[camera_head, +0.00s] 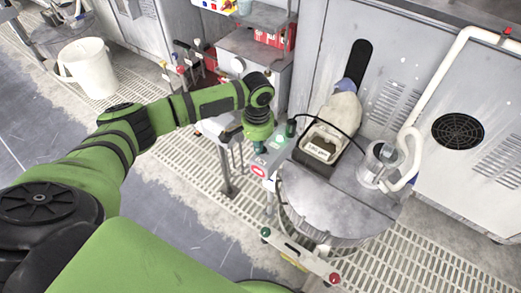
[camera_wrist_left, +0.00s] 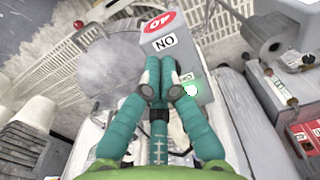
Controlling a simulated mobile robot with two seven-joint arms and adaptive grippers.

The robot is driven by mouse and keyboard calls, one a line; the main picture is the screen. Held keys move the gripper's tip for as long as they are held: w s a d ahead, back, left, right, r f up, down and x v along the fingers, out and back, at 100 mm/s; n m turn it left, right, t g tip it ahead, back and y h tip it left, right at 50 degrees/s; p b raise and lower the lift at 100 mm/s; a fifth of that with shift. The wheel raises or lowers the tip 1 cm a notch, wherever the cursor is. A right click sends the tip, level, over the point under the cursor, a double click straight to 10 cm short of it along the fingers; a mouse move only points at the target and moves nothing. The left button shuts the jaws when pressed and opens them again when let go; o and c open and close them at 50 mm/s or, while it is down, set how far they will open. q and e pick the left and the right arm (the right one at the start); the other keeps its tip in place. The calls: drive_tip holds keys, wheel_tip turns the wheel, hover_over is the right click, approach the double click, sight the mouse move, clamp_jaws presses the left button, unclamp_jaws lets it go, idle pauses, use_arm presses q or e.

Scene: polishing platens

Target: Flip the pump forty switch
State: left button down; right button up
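In the head view, a grey box with a red round sign (camera_head: 259,171) stands just below my left gripper (camera_head: 262,150). In the left wrist view the teal fingers of my left gripper (camera_wrist_left: 161,68) meet at the tips, over the box face. I cannot make out the switch lever or whether the fingers touch it. My right gripper is out of view.
A bar with red and green buttons (camera_head: 300,256) lies in front. A white bucket (camera_head: 88,68) stands at upper left.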

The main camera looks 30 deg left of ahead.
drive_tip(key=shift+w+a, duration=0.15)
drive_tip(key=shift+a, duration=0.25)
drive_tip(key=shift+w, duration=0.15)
use_arm(q)
drive_tip(key=shift+f, duration=0.4)
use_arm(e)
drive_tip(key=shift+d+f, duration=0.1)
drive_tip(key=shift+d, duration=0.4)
use_arm(q)
drive_tip(key=shift+f, duration=0.15)
drive_tip(key=shift+s, duration=0.1)
